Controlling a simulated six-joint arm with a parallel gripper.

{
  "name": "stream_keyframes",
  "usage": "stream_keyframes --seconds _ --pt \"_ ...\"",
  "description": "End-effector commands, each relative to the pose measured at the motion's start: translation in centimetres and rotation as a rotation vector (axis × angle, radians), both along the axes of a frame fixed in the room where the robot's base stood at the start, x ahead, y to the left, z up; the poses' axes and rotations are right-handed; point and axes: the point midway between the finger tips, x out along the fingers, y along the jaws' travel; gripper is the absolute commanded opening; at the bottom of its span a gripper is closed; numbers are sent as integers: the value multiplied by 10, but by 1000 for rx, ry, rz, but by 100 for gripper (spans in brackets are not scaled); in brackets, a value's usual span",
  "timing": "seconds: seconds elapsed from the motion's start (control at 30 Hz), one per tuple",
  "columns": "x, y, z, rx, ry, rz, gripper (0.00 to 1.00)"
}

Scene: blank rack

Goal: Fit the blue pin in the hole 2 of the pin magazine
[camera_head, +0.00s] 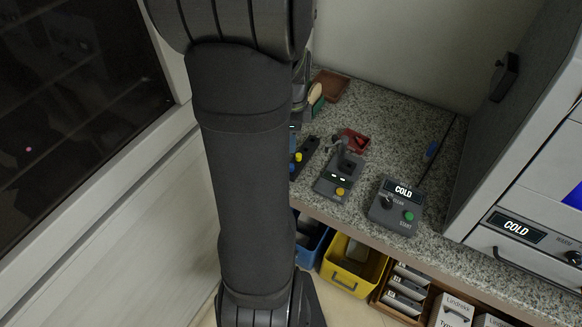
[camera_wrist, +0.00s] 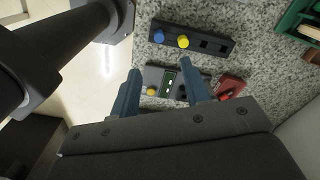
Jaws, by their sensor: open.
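In the wrist view a dark bar (camera_wrist: 212,45) lies on the counter, with a blue round top (camera_wrist: 158,36), a yellow round top (camera_wrist: 183,41) beside it and dark square openings towards its right end. The blue top looks like the blue pin; I cannot tell whether this bar is the pin magazine. The bar is partly hidden by my arm in the head view (camera_head: 309,149). My gripper (camera_wrist: 160,70) is open, its two blue-grey fingers apart with nothing between them, and appears above the counter near the bar. The gripper is not clearly visible in the head view.
A dark device (camera_head: 329,188) with lit marks and a yellow button stands beside the bar. A red tray (camera_head: 355,139) is behind it. A control box reading COLD (camera_head: 386,212) and a large grey cabinet (camera_head: 510,140) stand right. Yellow (camera_head: 340,275) and blue bins sit below the counter edge.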

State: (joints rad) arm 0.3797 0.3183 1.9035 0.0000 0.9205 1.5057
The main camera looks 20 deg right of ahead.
Motion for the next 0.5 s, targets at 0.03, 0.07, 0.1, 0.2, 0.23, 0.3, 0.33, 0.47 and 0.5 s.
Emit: stream_keyframes --seconds 0.03,0.07,0.1,0.2,0.23,0.3,0.33,0.47,0.5 --pt "-1 1 -12 2 6 1 43" --pt "-1 1 -19 2 6 1 43" --pt "-1 0 -27 2 5 1 43" --pt "-1 1 -44 1 4 2 43" --pt "-1 1 -48 2 5 2 43" --pt "0 0 -56 1 2 2 43" --pt "0 0 -58 1 2 2 43" --pt "0 0 -64 0 0 2 43" --pt "0 0 -66 0 0 2 43"
